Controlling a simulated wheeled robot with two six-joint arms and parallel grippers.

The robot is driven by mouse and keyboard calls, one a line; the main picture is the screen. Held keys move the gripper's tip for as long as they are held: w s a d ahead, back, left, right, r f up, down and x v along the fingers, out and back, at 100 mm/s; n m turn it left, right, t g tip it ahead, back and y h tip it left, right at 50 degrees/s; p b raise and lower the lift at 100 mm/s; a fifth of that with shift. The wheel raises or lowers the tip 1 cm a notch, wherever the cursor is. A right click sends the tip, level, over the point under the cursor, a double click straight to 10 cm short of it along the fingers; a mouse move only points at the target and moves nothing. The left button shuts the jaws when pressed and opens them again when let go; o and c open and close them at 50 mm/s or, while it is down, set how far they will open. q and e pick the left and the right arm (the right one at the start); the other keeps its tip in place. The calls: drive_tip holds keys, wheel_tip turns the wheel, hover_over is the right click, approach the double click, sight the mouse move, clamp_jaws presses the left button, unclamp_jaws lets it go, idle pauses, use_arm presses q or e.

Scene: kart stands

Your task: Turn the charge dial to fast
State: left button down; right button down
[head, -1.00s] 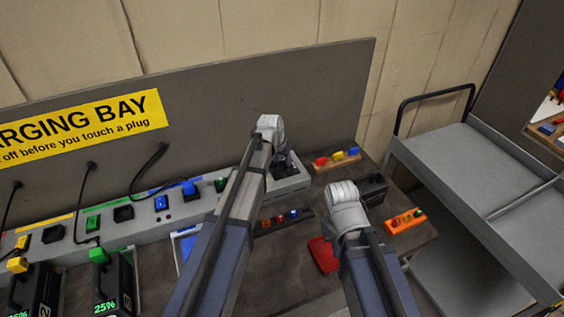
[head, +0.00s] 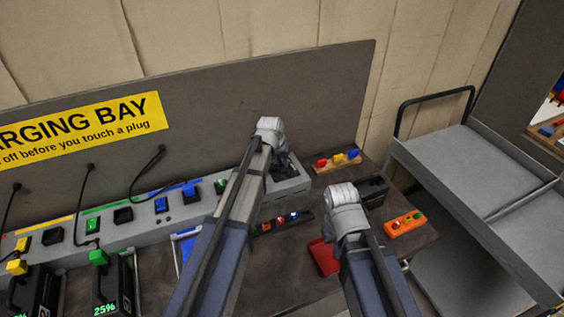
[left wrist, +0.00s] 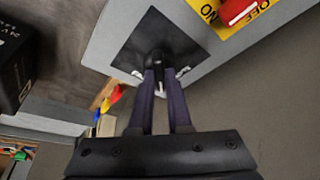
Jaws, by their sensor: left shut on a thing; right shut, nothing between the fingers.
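The charge dial (left wrist: 158,62) is a black knob on a dark square plate (left wrist: 140,40) at the end of the grey charging strip. In the left wrist view my left gripper (left wrist: 160,76) is shut on the knob, with one dark finger on each side. Small white marks show beside the fingertips, but I cannot read them or tell the dial's setting. In the head view my left gripper (head: 281,166) reaches down at the strip's right end, and the wrist hides the dial. My right gripper (head: 348,212) is shut and empty over the bench's right part, its fingers mostly hidden by its wrist.
A red switch (left wrist: 236,10) on a yellow ON/OFF plate sits near the dial. Plugs and coloured sockets line the charging strip (head: 150,232). A rack of coloured pieces (head: 337,161), an orange block (head: 405,224) and a red tray (head: 323,257) lie nearby. A grey cart (head: 450,165) stands right.

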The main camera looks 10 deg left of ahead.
use_arm(q)
drive_tip(key=m, duration=0.2)
drive_tip(key=m+h, duration=0.1)
drive_tip(key=shift+w+a+m, duration=0.15)
drive_tip(key=shift+m, duration=0.25)
drive_tip(key=m+g, duration=0.1)
drive_tip(key=m, duration=0.1)
drive_tip(key=m+h, duration=0.1)
drive_tip(key=m, duration=0.1)
drive_tip(key=shift+m+g+h, duration=0.3)
drive_tip(key=shift+g, duration=0.1)
drive_tip(key=shift+m, duration=0.3)
drive_tip(key=c, duration=0.9)
unclamp_jaws()
drive_tip(key=shift+o, duration=0.2)
drive_tip(key=shift+r, duration=0.15)
